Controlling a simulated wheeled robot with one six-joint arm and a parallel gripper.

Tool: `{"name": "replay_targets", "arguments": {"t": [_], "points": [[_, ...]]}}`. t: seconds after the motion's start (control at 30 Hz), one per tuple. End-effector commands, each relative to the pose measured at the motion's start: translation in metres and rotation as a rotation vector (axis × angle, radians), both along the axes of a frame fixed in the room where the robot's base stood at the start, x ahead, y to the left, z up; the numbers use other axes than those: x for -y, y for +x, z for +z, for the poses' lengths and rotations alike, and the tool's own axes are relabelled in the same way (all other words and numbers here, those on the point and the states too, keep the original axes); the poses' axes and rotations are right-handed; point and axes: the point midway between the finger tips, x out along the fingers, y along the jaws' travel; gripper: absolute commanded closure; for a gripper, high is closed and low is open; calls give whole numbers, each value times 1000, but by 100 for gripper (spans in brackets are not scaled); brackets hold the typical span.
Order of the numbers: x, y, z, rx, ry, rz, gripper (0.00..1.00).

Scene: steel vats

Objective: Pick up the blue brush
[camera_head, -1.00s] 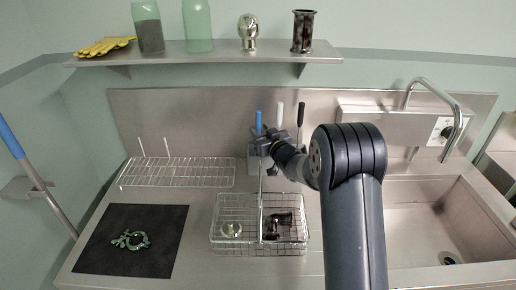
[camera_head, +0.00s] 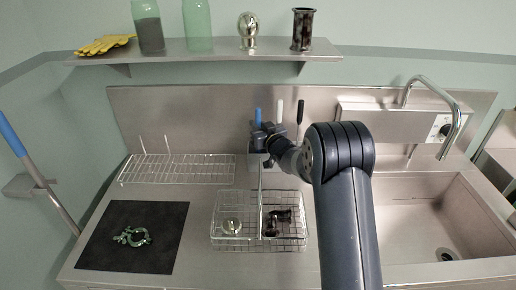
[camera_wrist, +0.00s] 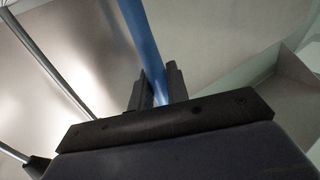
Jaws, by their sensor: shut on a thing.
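The blue brush (camera_head: 258,115) shows as an upright blue handle at the back of the counter, in front of the steel backsplash. My gripper (camera_head: 262,134) is at this handle. In the wrist view the blue brush (camera_wrist: 142,40) runs between the two dark fingers of my gripper (camera_wrist: 156,88), which are shut on it. The handle's lower end is hidden by my gripper and the grey holder (camera_head: 256,160) behind and below it.
A white handle (camera_head: 279,112) and a black handle (camera_head: 300,115) stand just right of the brush. A wire basket (camera_head: 215,225) with a tall handle stands in front. A wire rack (camera_head: 180,170) lies left, a dark mat (camera_head: 105,250) front left, a sink (camera_head: 440,215) right.

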Motion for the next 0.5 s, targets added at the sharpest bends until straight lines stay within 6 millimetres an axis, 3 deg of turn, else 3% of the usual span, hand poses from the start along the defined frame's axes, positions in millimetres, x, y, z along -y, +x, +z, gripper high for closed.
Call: {"name": "replay_targets", "arguments": {"t": [0.33, 0.5], "points": [[0, 0, 2, 1, 0, 0, 100], [0, 0, 13, 4, 0, 1, 100]]}}
